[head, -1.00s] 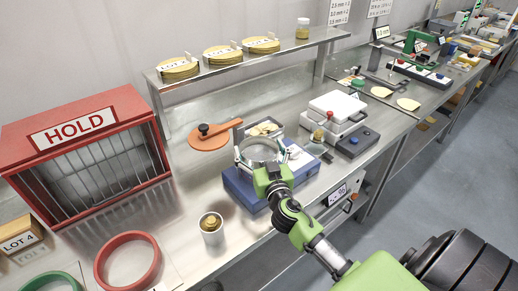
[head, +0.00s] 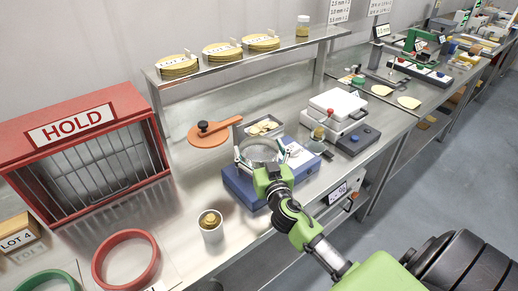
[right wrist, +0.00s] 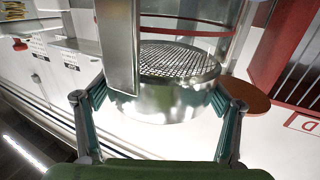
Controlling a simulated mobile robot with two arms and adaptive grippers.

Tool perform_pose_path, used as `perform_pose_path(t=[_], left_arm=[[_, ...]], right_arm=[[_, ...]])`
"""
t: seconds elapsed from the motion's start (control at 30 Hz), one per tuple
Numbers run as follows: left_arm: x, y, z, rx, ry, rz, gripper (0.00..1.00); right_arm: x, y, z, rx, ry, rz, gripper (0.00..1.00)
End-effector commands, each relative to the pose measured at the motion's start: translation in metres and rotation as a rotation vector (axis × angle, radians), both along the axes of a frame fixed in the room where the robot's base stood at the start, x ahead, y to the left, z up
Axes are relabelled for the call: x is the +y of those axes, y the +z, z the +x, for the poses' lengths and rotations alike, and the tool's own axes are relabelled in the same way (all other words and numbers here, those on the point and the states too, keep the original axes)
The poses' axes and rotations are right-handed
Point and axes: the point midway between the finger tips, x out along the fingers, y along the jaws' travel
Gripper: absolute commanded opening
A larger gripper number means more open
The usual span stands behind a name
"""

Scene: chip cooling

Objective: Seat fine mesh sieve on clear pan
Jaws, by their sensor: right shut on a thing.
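The fine mesh sieve (head: 262,149), a round metal ring, is above the blue machine (head: 240,187) on the bench. In the right wrist view, its mesh (right wrist: 178,62) and shiny metal wall show between my fingers. My right gripper (head: 268,170) is shut on the sieve's near side; both fingers (right wrist: 160,98) flank the wall in the wrist view. A clear round wall with a red band (right wrist: 185,28) shows beyond the mesh; I cannot tell whether it is the clear pan. Whether the sieve touches the pan is hidden. My left gripper is out of view.
A tray with chips (head: 243,130) stands behind the sieve, an orange paddle (head: 208,140) to its left. A cup (head: 211,232) stands left of my arm. A white machine (head: 336,112) is to the right.

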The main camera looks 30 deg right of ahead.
Motion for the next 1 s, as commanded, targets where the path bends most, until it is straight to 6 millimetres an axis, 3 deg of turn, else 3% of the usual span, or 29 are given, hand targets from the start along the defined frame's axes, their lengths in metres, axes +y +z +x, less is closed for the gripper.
perform_pose_path(t=[0.67,0.7,0.77,1.0], left_arm=[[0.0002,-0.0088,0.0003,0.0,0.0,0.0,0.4],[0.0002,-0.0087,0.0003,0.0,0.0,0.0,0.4],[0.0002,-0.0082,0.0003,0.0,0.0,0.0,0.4],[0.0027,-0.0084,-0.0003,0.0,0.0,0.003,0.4]], right_arm=[[0.0002,-0.0076,0.0001,-0.001,0.0,0.0,0.61],[0.0002,-0.0075,0.0002,-0.002,0.0,-0.001,0.88],[0.0002,-0.0071,0.0002,-0.001,0.0,0.0,1.0],[0.0003,-0.0083,-0.0003,0.001,0.0,0.0,1.0]])
